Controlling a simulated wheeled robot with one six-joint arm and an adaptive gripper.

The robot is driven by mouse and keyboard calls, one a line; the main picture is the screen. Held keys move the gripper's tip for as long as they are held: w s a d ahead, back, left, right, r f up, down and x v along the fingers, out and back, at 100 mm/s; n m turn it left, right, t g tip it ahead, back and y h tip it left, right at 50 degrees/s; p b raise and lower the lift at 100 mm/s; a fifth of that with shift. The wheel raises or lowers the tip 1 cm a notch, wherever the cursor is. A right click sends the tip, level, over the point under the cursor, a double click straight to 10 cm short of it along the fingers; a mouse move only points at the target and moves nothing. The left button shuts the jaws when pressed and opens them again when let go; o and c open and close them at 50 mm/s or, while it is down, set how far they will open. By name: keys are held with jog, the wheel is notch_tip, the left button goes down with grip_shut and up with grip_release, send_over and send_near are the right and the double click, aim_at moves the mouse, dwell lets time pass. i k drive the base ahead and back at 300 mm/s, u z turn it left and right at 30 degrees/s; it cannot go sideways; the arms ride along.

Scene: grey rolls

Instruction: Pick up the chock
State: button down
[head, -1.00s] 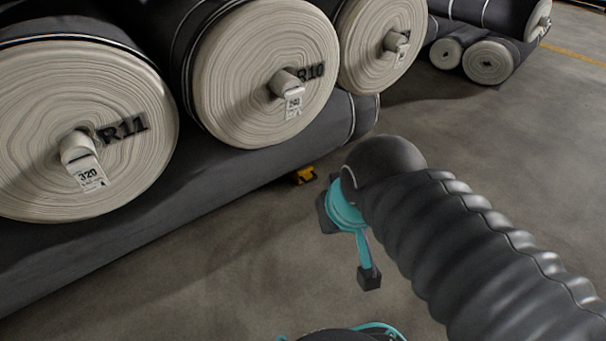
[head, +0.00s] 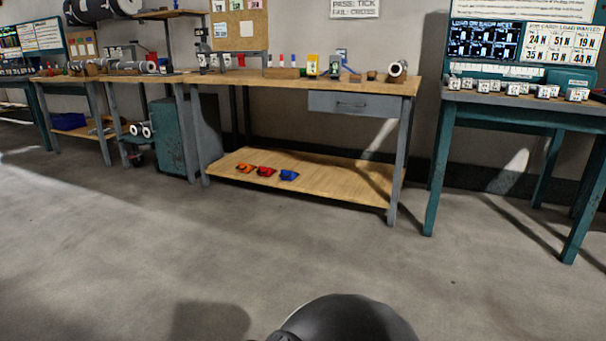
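No thing in the head view is clearly the chock. Three small, low coloured objects sit in a row on the wooden lower shelf (head: 330,185) of the middle workbench: an orange one (head: 245,167), a red one (head: 265,171) and a blue one (head: 289,175). They are too small to tell whether any is a chock. My gripper is out of view. Only a dark rounded part of my arm shows at the bottom edge, well in front of the bench.
The middle workbench (head: 290,82) has a drawer (head: 363,104) and small items on top. A green table (head: 520,104) with number cards stands at right. A teal cabinet (head: 173,138) stands at left. The grey floor (head: 200,240) before them is clear.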

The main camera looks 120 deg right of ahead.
aim_at(267, 172)
jog(key=u, duration=0.65)
jog(key=k, duration=1)
jog(key=u, duration=0.5)
